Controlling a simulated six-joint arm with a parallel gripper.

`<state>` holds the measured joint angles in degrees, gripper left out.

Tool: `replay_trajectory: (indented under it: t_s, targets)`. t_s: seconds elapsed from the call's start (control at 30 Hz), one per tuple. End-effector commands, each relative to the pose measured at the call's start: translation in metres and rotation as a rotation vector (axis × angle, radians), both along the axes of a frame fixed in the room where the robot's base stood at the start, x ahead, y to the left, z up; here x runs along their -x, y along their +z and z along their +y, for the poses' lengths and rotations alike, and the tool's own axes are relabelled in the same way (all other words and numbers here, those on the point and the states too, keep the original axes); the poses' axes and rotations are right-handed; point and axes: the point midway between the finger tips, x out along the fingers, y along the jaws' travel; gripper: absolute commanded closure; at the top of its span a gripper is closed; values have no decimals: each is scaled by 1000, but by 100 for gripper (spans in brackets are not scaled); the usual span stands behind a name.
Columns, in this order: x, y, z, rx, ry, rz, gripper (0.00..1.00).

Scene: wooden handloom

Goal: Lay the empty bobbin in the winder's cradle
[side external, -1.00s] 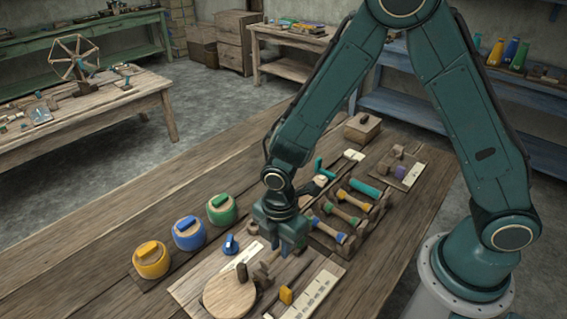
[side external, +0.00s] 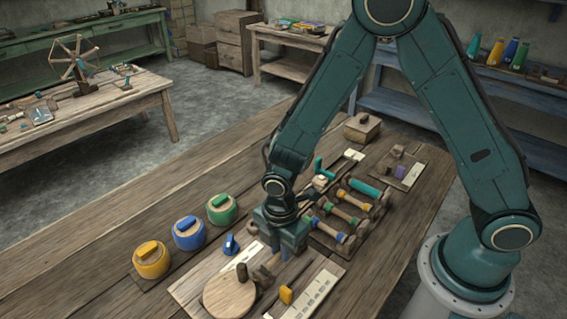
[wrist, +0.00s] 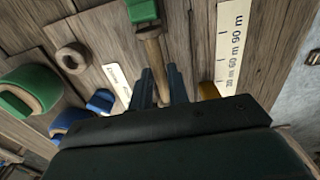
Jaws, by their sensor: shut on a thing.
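My gripper (side external: 285,254) is low over the winder board, just behind the round wooden disc (side external: 229,296). In the wrist view its two fingers (wrist: 160,72) stand either side of a plain wooden rod with a wider end, apparently the empty bobbin (wrist: 152,45). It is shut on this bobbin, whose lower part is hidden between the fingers. In the side view the gripper hides the bobbin. Brown wooden blocks (side external: 264,275), possibly the winder's cradle, show beside the disc below the gripper. I cannot tell whether the bobbin touches them.
A blue knob (side external: 230,245), a yellow slider (side external: 286,294) and a length scale (side external: 318,290) are close by. Wound bobbins (side external: 340,214) lie in a rack at right. The table's left front is clear.

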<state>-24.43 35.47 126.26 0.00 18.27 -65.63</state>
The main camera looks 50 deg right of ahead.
Motion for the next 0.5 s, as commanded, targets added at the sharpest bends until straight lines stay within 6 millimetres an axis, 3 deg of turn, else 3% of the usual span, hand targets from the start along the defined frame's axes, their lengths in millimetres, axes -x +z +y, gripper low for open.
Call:
replay_trajectory:
  t_s: [0.5]
  targets:
    - [0, -8, 0, 0, 0, 0, 97]
